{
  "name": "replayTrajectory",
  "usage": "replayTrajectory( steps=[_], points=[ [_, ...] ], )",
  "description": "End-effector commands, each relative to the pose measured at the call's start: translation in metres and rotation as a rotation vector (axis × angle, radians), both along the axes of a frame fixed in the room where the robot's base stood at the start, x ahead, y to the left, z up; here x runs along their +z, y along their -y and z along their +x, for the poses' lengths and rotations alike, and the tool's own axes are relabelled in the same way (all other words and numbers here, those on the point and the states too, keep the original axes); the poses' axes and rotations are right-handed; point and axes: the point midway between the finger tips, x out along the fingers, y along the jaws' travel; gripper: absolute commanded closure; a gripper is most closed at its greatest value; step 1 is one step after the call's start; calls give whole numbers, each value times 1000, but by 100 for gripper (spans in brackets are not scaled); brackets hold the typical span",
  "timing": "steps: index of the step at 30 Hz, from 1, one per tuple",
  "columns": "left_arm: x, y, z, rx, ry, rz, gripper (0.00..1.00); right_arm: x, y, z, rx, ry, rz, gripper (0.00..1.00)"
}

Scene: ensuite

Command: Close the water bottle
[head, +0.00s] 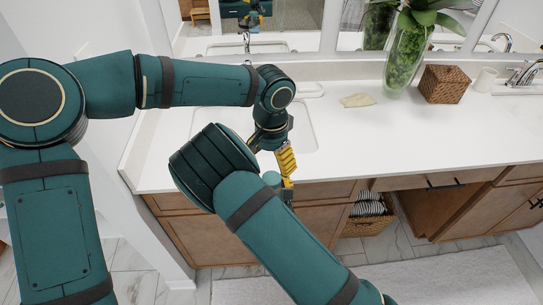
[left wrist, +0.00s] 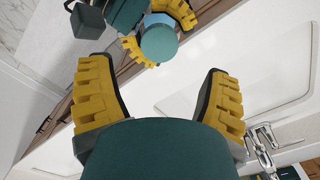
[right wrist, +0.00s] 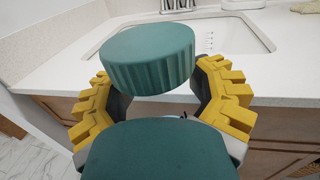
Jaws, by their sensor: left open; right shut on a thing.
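The water bottle shows mainly as its teal ribbed lid (right wrist: 148,58) in the right wrist view. The lid (left wrist: 159,43) also shows from above in the left wrist view, with a light blue part of the bottle (left wrist: 158,19) at its edge. My right gripper (head: 287,188) is shut on the bottle, its yellow fingers on either side. The bottle's body is mostly hidden, and I cannot tell how the lid sits on it. My left gripper (head: 286,160) is open and empty, above and close to the lid (head: 271,178) in the head view.
Both grippers are at the front edge of the white counter (head: 350,145), near the sink (head: 308,138). A woven box (head: 444,84), a glass vase with a plant (head: 405,62) and a folded cloth (head: 357,100) stand further right. An open cabinet (head: 430,208) is below.

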Motion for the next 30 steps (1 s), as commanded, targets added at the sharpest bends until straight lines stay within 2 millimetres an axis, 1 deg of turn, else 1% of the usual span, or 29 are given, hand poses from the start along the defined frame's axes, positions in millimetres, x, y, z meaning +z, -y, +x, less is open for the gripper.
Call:
replayTrajectory(
  steps=[1,4,6,10,14,23,26,30],
  points=[
    [1,0,0,78,2,-1,22,0,0,0,0,1,0,100],
    [3,1,0,222,3,-2,22,0,0,0,0,1,0,100],
    [3,1,0,300,3,-3,22,0,0,0,0,1,0,100],
    [4,1,0,396,3,-4,22,0,0,0,0,2,0,100],
    [4,1,0,432,2,-4,22,0,0,0,0,1,0,100],
    [4,1,0,433,2,-4,22,0,0,0,0,1,0,100],
    [0,0,0,432,2,-3,22,0,0,0,0,1,0,100],
    [-16,0,0,433,-1,-3,22,0,0,0,0,1,0,100]
  ],
)
